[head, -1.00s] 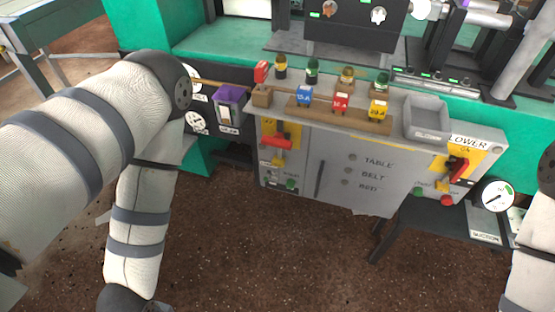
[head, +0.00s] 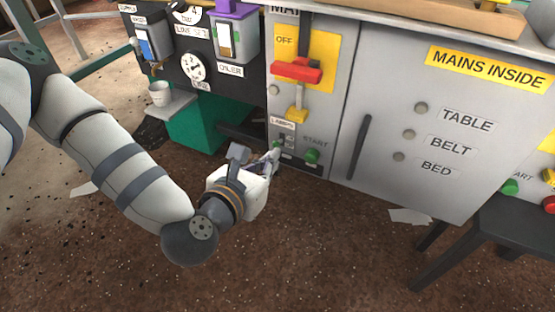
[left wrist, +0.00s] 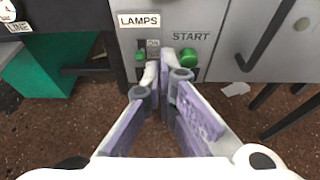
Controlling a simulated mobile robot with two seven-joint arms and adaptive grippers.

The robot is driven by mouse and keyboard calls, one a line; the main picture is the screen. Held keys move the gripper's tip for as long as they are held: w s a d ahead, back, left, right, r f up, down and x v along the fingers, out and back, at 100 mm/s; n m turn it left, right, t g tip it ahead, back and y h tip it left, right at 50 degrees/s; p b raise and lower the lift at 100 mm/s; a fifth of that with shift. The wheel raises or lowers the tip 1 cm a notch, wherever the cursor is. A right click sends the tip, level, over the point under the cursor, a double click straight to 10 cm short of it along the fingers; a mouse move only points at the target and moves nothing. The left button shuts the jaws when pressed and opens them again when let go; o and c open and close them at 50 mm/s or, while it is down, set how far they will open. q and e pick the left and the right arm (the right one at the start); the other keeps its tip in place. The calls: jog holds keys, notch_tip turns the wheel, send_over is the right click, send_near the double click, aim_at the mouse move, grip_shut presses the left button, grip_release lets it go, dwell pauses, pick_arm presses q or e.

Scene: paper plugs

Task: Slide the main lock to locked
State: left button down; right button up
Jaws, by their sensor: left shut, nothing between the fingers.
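The main switch has a red handle (head: 297,70) on a yellow plate (head: 322,62) marked OFF, on the grey cabinet. Just below it is a yellow block (head: 297,114), which looks like the lock's slide; I cannot read its position. My left gripper (head: 275,152) is shut and empty, low at the cabinet front, below and left of the yellow block. In the left wrist view the fingertips (left wrist: 163,72) meet between the LAMPS switch (left wrist: 153,50) and the green START button (left wrist: 189,57). I cannot tell whether they touch the panel. My right gripper is not in view.
A cabinet door with a dark handle (head: 359,147) is to the right. A black panel with a dial (head: 193,66) and a purple-topped oiler (head: 232,38) is to the left. A white cup (head: 158,93) stands on a small shelf.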

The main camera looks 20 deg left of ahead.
aim_at(298, 102)
pick_arm(q)
jog(key=w, duration=0.2)
jog(key=w+b, duration=0.1)
jog(key=w, duration=0.2)
jog(key=w+b, duration=0.1)
jog(key=w, duration=0.1)
jog(key=shift+w+d+r, duration=0.2)
jog(key=shift+w+r, duration=0.15)
jog(key=shift+r, duration=0.3)
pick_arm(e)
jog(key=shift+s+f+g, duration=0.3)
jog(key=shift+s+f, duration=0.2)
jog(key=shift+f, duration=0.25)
